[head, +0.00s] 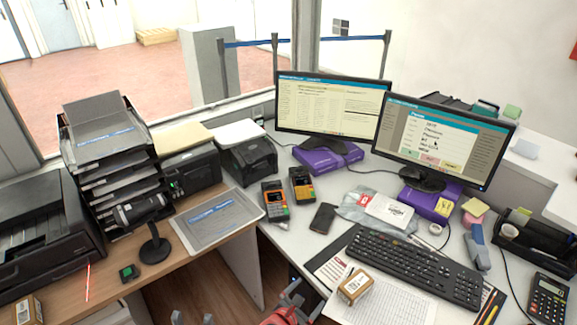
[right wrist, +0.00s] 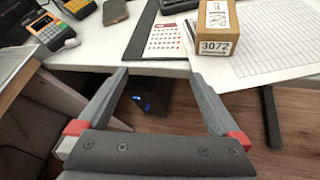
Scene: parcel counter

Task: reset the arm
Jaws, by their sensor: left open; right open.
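My right gripper (head: 304,298) is at the bottom middle of the head view, in front of the desk edge. In the right wrist view its two fingers (right wrist: 158,80) are spread apart with nothing between them. A small brown box (head: 354,286) lies on paper on the desk, right of this gripper and apart from it. In the right wrist view the box (right wrist: 213,42) shows the number 3072 beyond the right finger. My left gripper (head: 190,319) shows only as small grey tips at the bottom edge of the head view; it is open, and most of it is hidden.
A keyboard (head: 415,268), a phone (head: 323,218) and two card terminals (head: 275,200) lie on the right desk. Two monitors (head: 333,105) stand behind. The left counter holds a scanner on a stand (head: 155,250) and a grey tray (head: 215,219). Floor shows between the desks.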

